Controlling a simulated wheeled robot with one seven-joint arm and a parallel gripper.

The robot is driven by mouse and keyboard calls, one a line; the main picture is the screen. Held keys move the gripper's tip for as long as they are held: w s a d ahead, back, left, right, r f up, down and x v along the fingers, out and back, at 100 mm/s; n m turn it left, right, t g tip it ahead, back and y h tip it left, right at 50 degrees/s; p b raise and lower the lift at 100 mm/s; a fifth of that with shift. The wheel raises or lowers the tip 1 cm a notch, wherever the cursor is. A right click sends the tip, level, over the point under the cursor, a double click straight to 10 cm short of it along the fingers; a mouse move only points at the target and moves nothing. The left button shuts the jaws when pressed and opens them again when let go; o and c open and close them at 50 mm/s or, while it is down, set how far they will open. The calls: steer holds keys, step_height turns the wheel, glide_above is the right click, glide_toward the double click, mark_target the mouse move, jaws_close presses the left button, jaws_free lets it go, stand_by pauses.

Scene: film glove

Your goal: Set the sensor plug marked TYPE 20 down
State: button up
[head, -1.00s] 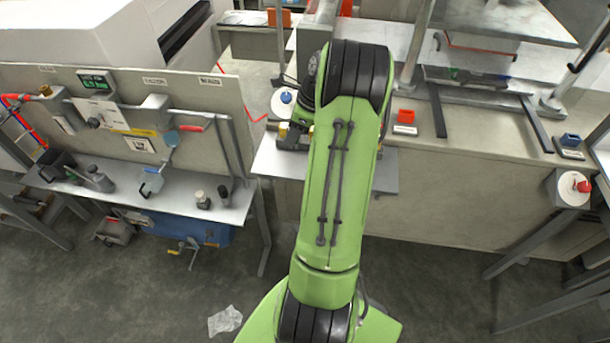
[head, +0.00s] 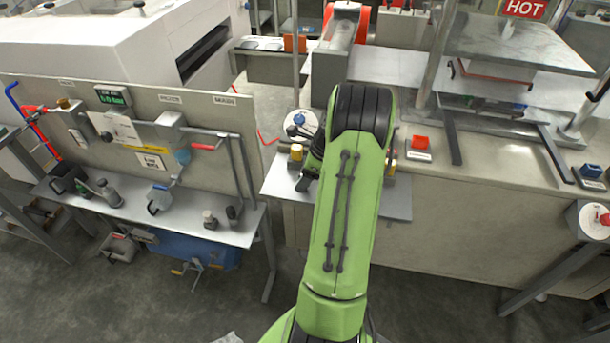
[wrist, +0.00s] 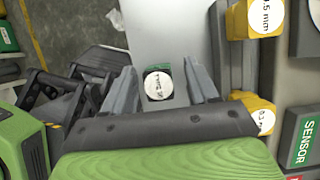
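In the wrist view the sensor plug (wrist: 158,84) is a small dark and green block with a round white label. The label appears to start with TYPE, but its number is hard to read. The plug lies between the two grey fingers of my gripper (wrist: 160,66), with a narrow gap visible on each side. My gripper is open. The pale metal shelf (wrist: 165,35) is behind the plug; I cannot tell whether the plug touches it. In the head view my green arm hides the plug and fingertips, over the small shelf (head: 398,205).
Yellow blocks with round millimetre labels (wrist: 262,18) stand close on the right in the wrist view, beside a SENSOR sign (wrist: 307,143).

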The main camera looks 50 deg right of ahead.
steer(key=p+v, duration=0.4)
steer(key=v, duration=0.8)
steer(key=w+a+r+n, duration=0.5)
steer(key=a+r+n, duration=0.25)
steer(key=a, duration=0.35)
steer(key=a+r+n+h, duration=0.2)
steer(key=a+r+n, duration=0.2)
steer(key=a+n, duration=0.65)
steer(key=s+a+n+t, duration=0.1)
steer(key=s+a+n, duration=1.2)
steer(key=a, duration=0.2)
steer(key=shift+s+r+t, duration=0.15)
steer(key=shift+r+t, duration=0.15)
steer(key=shift+r, duration=0.05)
